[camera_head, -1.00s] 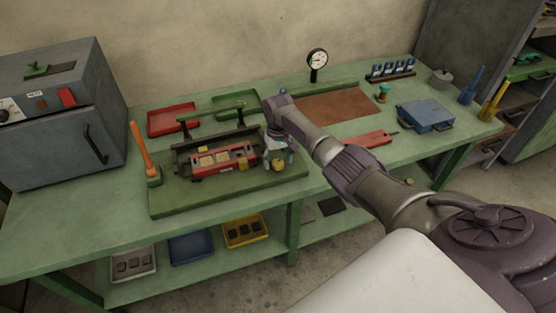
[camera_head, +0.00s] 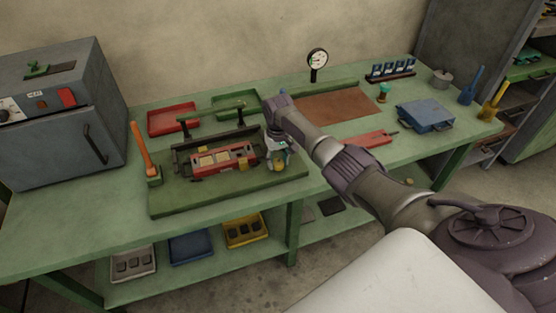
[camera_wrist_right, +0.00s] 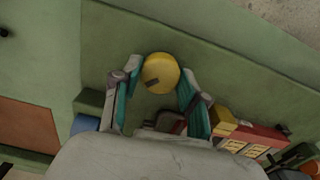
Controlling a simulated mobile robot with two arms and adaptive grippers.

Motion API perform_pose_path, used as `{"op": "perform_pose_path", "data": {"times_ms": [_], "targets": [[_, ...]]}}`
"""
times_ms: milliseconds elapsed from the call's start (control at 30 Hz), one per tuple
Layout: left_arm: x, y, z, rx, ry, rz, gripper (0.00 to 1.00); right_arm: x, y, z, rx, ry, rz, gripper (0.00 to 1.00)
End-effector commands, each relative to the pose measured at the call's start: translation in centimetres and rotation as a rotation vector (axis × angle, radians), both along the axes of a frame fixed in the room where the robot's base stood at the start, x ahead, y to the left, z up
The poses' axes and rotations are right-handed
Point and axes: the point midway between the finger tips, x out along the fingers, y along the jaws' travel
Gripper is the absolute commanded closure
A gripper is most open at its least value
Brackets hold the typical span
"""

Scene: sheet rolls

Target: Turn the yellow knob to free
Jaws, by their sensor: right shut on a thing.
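The yellow knob (camera_wrist_right: 161,70) shows as a round disc with a dark mark on its lower left edge in the right wrist view. The teal fingertips of my right gripper (camera_wrist_right: 160,82) stand on either side of it and are closed on it. In the head view my right gripper (camera_head: 278,156) is low at the right end of the red sheet roller (camera_head: 224,164), and it partly hides the knob (camera_head: 280,166). The roller sits on a green board. My left gripper is not in view.
An orange-handled tool (camera_head: 146,152) stands left of the roller. A red tray (camera_head: 173,118) and a green tray (camera_head: 236,106) lie behind it. A dial gauge (camera_head: 317,60), a brown mat (camera_head: 340,105) and a blue case (camera_head: 426,116) are to the right.

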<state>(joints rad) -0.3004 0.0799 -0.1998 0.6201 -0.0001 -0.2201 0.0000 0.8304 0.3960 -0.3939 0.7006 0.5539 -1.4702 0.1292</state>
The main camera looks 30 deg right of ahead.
Motion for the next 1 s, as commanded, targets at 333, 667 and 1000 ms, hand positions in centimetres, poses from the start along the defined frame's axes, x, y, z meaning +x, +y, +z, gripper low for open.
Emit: {"op": "perform_pose_path", "data": {"times_ms": [333,667,1000], "targets": [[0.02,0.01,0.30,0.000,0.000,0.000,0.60,0.05,0.03,0.10,0.001,-0.001,0.230,0.92],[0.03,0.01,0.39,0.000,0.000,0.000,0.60,0.06,0.01,0.09,0.000,-0.002,0.544,0.92],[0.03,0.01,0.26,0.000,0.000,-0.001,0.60,0.08,-0.01,0.07,0.000,-0.002,0.867,0.92]]}}
